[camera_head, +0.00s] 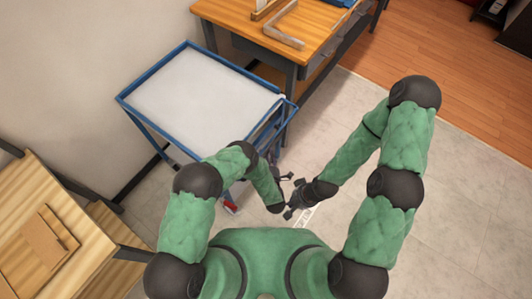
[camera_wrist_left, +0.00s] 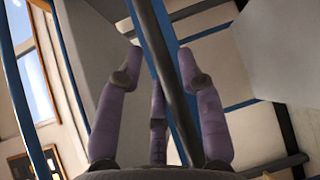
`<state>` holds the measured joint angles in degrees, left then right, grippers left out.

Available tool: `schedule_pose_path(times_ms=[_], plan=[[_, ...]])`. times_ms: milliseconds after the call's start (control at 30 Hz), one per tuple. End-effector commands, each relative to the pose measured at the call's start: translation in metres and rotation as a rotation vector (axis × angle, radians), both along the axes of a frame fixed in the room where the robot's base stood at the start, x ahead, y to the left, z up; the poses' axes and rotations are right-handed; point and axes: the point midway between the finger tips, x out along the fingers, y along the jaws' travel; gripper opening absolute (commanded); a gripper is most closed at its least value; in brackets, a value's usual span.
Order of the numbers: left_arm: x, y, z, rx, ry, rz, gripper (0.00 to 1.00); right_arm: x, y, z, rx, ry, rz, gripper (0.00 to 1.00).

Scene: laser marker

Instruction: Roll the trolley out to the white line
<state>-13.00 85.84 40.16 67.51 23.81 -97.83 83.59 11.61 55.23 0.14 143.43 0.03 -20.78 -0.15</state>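The trolley (camera_head: 128,97) has a blue frame and a pale grey top, and stands against the wall at the upper left of the head view. My left gripper (camera_head: 284,177) is at the trolley's near right end. In the left wrist view, its fingers (camera_wrist_left: 160,78) are spread apart on either side of a dark bar (camera_wrist_left: 153,45) beside blue frame parts; I cannot tell if they touch it. My right gripper (camera_head: 291,205) is just below the left one, small and partly hidden, its fingers unclear. A short piece of white line (camera_head: 308,214) shows on the floor beside it.
A wooden workbench (camera_head: 235,17) with a metal square on it stands just behind the trolley. Another wooden table (camera_head: 25,225) is at the lower left. Grey tiled floor (camera_head: 455,210) is clear on the right.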

Motion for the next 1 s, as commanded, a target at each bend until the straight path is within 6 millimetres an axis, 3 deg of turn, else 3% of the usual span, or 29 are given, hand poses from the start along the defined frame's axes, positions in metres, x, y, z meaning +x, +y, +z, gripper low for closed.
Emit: schedule_pose_path(times_ms=[200, 533, 667, 700, 1000], plan=[[0.019, 0.003, -0.003, 0.001, 0.000, 0.001, 0.37, 0.000, 0.000, -0.006, 0.000, 0.000, 0.000, 0.00], [0.022, 0.003, -0.003, 0.001, 0.000, 0.000, 0.37, 0.000, 0.000, -0.006, 0.000, 0.000, 0.000, 0.00], [0.021, 0.003, -0.003, 0.001, 0.000, 0.000, 0.04, 0.000, 0.000, -0.006, 0.000, 0.000, 0.000, 0.00], [0.021, 0.003, -0.003, 0.001, 0.001, 0.000, 0.00, 0.000, 0.000, -0.006, 0.000, 0.000, 0.000, 0.00], [0.025, 0.004, -0.004, 0.001, 0.001, 0.000, 0.00, 0.000, 0.000, -0.008, 0.000, 0.000, 0.000, 0.00]])
